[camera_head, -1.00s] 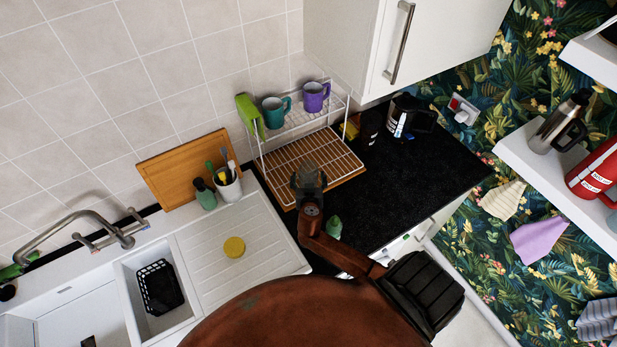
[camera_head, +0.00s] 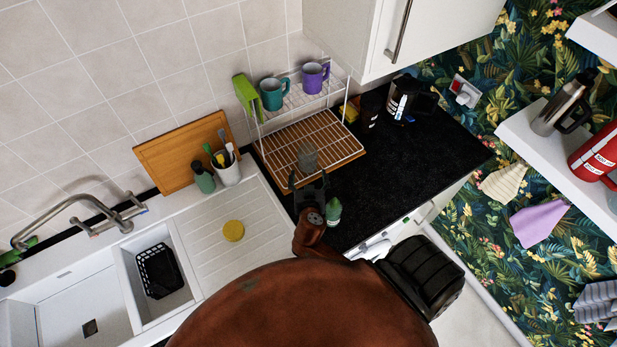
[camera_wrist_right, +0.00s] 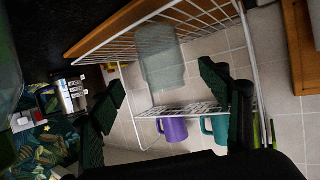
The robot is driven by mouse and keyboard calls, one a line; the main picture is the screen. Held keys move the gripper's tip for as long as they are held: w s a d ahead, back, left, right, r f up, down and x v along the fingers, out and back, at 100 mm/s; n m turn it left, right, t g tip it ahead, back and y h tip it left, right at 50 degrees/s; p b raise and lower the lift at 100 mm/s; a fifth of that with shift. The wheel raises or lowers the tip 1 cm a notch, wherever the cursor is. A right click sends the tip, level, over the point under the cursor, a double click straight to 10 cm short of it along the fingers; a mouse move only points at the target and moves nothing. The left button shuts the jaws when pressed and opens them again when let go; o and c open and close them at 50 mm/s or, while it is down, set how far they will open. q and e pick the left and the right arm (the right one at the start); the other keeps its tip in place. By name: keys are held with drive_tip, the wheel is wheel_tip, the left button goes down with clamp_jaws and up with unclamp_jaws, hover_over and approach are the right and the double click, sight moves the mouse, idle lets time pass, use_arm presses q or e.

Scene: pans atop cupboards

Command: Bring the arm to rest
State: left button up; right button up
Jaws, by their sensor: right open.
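My right gripper (camera_head: 309,181) is open and empty at the front edge of the dish rack (camera_head: 345,162), above the black worktop. A clear drinking glass (camera_head: 307,157) stands at the rack's lower tier, just beyond the fingertips and apart from them. In the right wrist view the gripper (camera_wrist_right: 161,80) has its two dark fingers spread wide, with the glass (camera_wrist_right: 160,60) seen between and beyond them. My left gripper is not in view.
A green bottle (camera_head: 333,212) stands close to the right of the gripper. A teal mug (camera_head: 272,95) and a purple mug (camera_head: 313,77) sit on the rack's upper tier. A utensil pot (camera_head: 227,171) is to the left. The worktop (camera_head: 420,160) at right is mostly clear.

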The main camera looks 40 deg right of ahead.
drive_tip(key=shift+s+a+r, duration=0.15)
drive_tip(key=shift+s, duration=0.05)
drive_tip(key=shift+r, duration=0.1)
idle(0.4)
